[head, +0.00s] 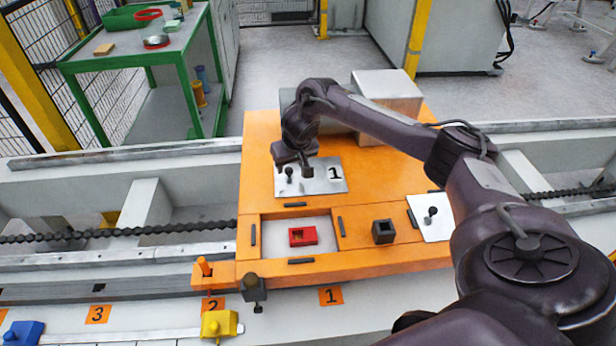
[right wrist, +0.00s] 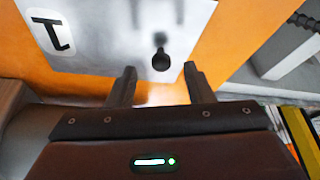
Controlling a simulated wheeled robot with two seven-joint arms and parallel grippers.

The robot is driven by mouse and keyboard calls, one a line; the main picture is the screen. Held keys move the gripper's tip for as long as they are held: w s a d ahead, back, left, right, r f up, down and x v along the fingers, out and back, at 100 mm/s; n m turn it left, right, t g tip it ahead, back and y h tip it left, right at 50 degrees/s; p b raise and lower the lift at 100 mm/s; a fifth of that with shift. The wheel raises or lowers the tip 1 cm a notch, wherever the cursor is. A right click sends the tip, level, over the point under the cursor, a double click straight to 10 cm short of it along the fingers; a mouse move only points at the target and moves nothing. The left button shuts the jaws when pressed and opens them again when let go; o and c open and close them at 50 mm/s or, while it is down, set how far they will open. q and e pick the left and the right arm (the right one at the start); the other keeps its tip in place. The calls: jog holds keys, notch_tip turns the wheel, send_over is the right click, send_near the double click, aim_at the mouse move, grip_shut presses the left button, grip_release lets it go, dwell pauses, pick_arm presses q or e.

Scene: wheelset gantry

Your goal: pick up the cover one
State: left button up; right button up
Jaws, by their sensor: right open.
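Cover one (head: 322,181) is a flat grey metal plate with a black "1" on a white label and a dark knob (right wrist: 160,58). It lies on the orange gantry top (head: 400,180), and it also fills the upper part of the right wrist view (right wrist: 115,35). My right gripper (head: 293,168) is over the left end of this plate. In the right wrist view its two fingers (right wrist: 160,82) are apart and empty, and the knob shows just beyond the gap between them. My left gripper is not in view.
A second plate with a knob (head: 440,230) lies at the right, partly behind my arm. A red part (head: 302,236) sits in an open recess in front of cover one. A black block (head: 383,231) stands beside the recess. Grey boxes (head: 390,90) stand behind.

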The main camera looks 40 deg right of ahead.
jog(key=x, duration=0.3)
jog(key=shift+r, duration=0.1)
jog(key=shift+a, duration=0.1)
grip_shut()
jog(key=shift+r, duration=0.1)
